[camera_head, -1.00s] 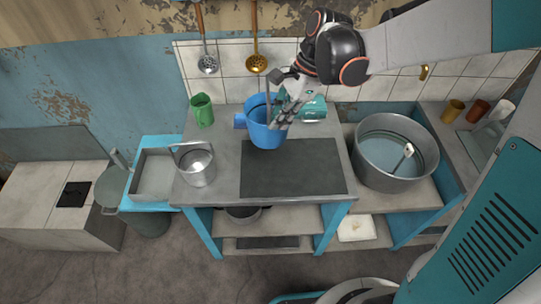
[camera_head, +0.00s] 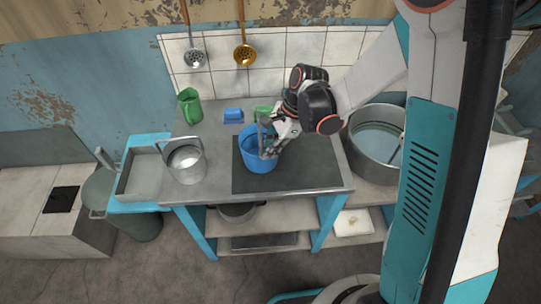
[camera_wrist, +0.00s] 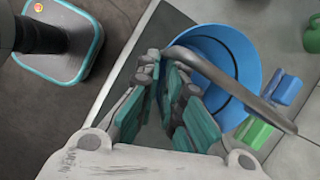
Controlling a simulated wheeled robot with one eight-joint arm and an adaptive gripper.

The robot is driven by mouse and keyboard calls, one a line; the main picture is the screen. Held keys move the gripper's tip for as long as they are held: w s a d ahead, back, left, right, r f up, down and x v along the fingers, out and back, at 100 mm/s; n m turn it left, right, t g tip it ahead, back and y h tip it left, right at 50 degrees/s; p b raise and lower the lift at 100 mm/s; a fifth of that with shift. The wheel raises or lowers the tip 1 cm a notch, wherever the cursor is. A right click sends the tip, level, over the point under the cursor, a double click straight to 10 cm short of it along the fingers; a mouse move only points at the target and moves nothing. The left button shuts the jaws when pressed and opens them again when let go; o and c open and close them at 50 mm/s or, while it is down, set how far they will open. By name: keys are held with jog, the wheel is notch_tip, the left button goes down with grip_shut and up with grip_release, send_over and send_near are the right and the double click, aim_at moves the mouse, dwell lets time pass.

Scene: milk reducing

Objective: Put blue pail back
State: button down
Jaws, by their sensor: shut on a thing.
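The blue pail (camera_head: 257,157) is upright over the dark slab (camera_head: 310,170) on the worktable, near the slab's back left part. I cannot tell whether its base touches the slab. My gripper (camera_head: 270,147) is at the pail's upper right side, shut on its grey handle. In the wrist view my gripper (camera_wrist: 176,85) has its teal-padded fingers closed around one end of the curved handle (camera_wrist: 235,92). The open pail (camera_wrist: 240,50) lies just beyond the fingers. The gripper hides part of the rim.
A metal bucket (camera_head: 185,163) stands left of the slab. A green jug (camera_head: 189,106), a small blue item (camera_head: 232,115) and a green item (camera_head: 264,110) sit along the back. A large metal pot (camera_head: 375,138) stands at right. The slab's front right is clear.

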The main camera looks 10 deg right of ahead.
jog(key=shift+f, duration=1.35)
jog(key=shift+f+b, duration=0.1)
jog(key=shift+b, duration=0.25)
jog(key=c, duration=1.7)
grip_release()
jog(key=s+p+v, duration=0.1)
jog(key=p+v, duration=0.2)
jog(key=v, duration=0.9)
jog(key=shift+s+d+r+n+t+h, duration=0.75)
jog(key=shift+s+d+r+n+t, duration=0.7)
jog(key=shift+s+r+n, duration=1.05)
jog(key=shift+s+d+r+n+t+h, duration=0.7)
jog(key=shift+s+d+r+n+t, duration=0.75)
jog(key=shift+s+r+n, duration=1.05)
jog(key=shift+s+d+r+n+t+h, duration=0.75)
jog(key=shift+s+d+r+n+t, duration=0.35)
jog(key=shift+s+d+r+n, duration=1)
